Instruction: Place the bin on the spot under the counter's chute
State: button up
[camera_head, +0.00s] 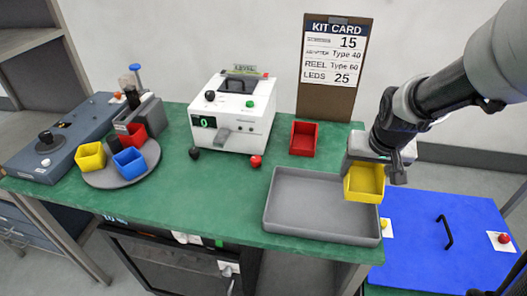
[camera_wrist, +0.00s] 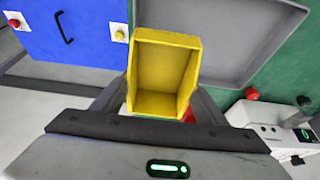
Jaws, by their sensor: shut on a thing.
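A yellow bin (camera_head: 364,184) is held by my gripper (camera_head: 376,164) over the right end of the grey tray. In the wrist view the same empty yellow bin (camera_wrist: 163,72) sits between my fingers, its open side facing the camera. The white counter (camera_head: 232,112) stands at the back middle of the green table, with a green 0 on its display. Its grey chute (camera_head: 222,137) slopes out at the front, far left of my gripper. No bin stands under the chute, and I cannot make out a marked spot there.
The grey tray (camera_head: 284,222) looks empty. A red bin (camera_head: 303,139) stands behind it, beside the kit card (camera_head: 335,54). A round turntable (camera_head: 118,178) at left carries yellow, blue and red bins. Red and black knobs flank the counter. A blue panel (camera_head: 445,240) lies at right.

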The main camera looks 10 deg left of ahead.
aim_at(222, 169)
jog(key=j+u, duration=0.4)
jog(key=j, duration=1.65)
